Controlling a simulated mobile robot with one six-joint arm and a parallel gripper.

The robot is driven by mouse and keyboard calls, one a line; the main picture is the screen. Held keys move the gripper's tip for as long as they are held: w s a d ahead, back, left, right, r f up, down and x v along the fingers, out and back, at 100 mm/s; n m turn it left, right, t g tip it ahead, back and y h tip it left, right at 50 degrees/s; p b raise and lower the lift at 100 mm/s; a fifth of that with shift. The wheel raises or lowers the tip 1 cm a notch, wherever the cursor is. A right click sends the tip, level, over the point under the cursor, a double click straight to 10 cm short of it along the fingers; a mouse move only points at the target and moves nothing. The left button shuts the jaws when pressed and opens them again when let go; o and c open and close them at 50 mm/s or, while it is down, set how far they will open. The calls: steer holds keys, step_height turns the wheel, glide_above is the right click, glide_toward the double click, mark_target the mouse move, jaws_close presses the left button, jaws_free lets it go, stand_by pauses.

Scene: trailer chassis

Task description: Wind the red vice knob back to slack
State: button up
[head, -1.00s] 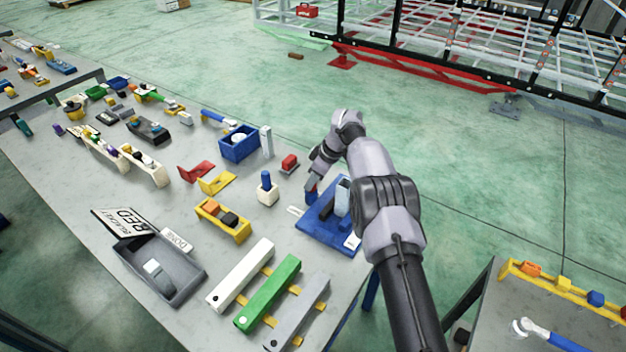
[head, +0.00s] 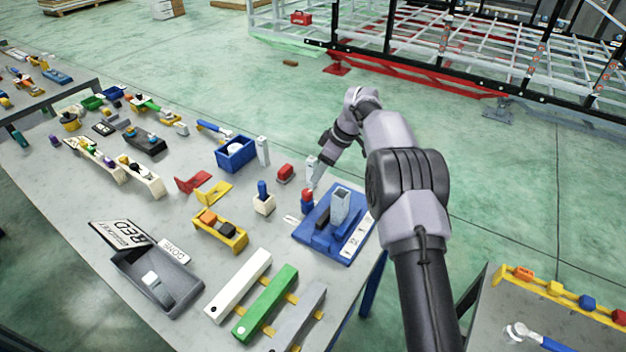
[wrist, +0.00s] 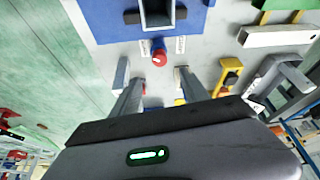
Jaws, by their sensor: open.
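The blue vice (head: 322,236) sits near the right edge of the bench, with a grey upright block (head: 340,206) on it. Its red knob (head: 307,194) is at the end facing the bench's far side. In the wrist view the red knob (wrist: 159,57) stands out from a blue collar, between the lines of the two fingers. My gripper (head: 314,174) is just above and behind the knob in the head view. In the wrist view my gripper (wrist: 152,76) is open and empty, with a finger either side of the knob and clear gaps. Contact is not visible.
A yellow holder (head: 220,231) is further left. Open floor lies beyond the bench.

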mark_target(307, 192)
steer(key=v, duration=0.6)
steer(key=shift+p, duration=0.4)
steer(key=shift+r, duration=0.15)
steer(key=s+a+m+t+h+b, duration=0.25)
steer(key=a+m+h, duration=0.55)
steer(key=m, duration=1)
steer(key=shift+g+y, duration=0.25)
steer(key=shift+y, duration=0.65)
steer(key=x, duration=0.5)
steer(key=a+b+x, duration=0.1)
steer(key=x, duration=0.5)
steer(key=b+x, duration=0.1)
steer(key=x, duration=0.5)
steer(key=shift+s+a+f, duration=0.3)
steer(key=shift+s, duration=0.1)
steer(key=shift+c, duration=0.4)
jaws_close()
